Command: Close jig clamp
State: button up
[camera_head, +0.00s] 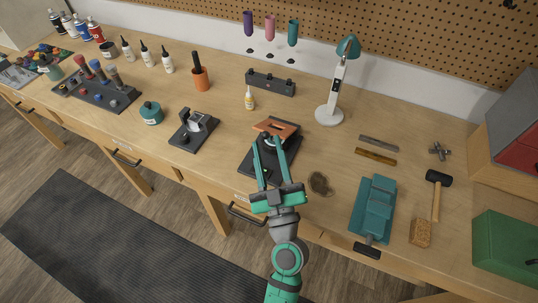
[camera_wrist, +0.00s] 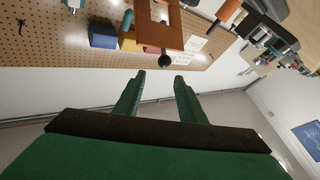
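The jig near the bench's front edge has a dark base (camera_head: 261,168) and an orange plate (camera_head: 277,128) on top, which looks tilted. In the wrist view the orange plate (camera_wrist: 162,24) has a round black knob (camera_wrist: 165,61) at its end. My gripper (camera_head: 267,146) reaches over the jig from the front, its fingers apart and partly covering it. In the wrist view my gripper (camera_wrist: 159,79) is open and empty. The knob appears just beyond the gap between the fingertips. I cannot tell whether a finger touches the jig.
A second dark fixture (camera_head: 193,130) stands to the left. A yellow-labelled bottle (camera_head: 249,98), a dark holder block (camera_head: 270,83) and a lamp (camera_head: 329,115) stand behind. A brown round piece (camera_head: 320,184) and a teal vise (camera_head: 374,208) lie to the right.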

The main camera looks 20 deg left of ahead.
jog(key=shift+v, duration=0.85)
